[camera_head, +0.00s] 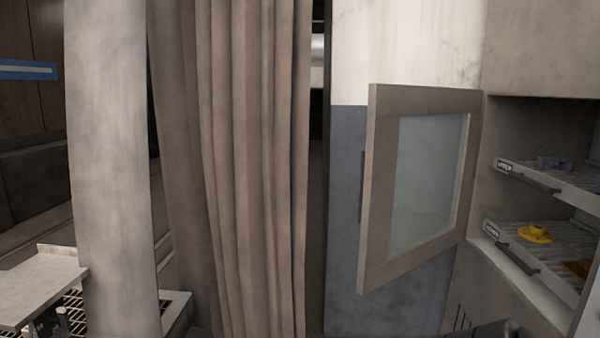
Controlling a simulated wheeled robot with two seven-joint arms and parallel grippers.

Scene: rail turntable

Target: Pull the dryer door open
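The dryer door (375,190), a beige frame around a frosted glass pane (428,180), stands swung open at the right of centre. Its right edge is at the dryer's front, and its free edge points left. A dark vertical bar, perhaps its handle (361,188), shows beside the free edge. The dryer (530,118) is open at the right, with two pull-out racks inside. Neither of my grippers can be made out. A dark rounded shape at the bottom edge, below the dryer, is cut off, and I cannot tell what it is.
The upper rack (570,178) holds purple-grey items. A brown curtain (250,170) hangs left of the door, and a pale column (110,170) stands further left. A light worktop (35,285) is at the lower left.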

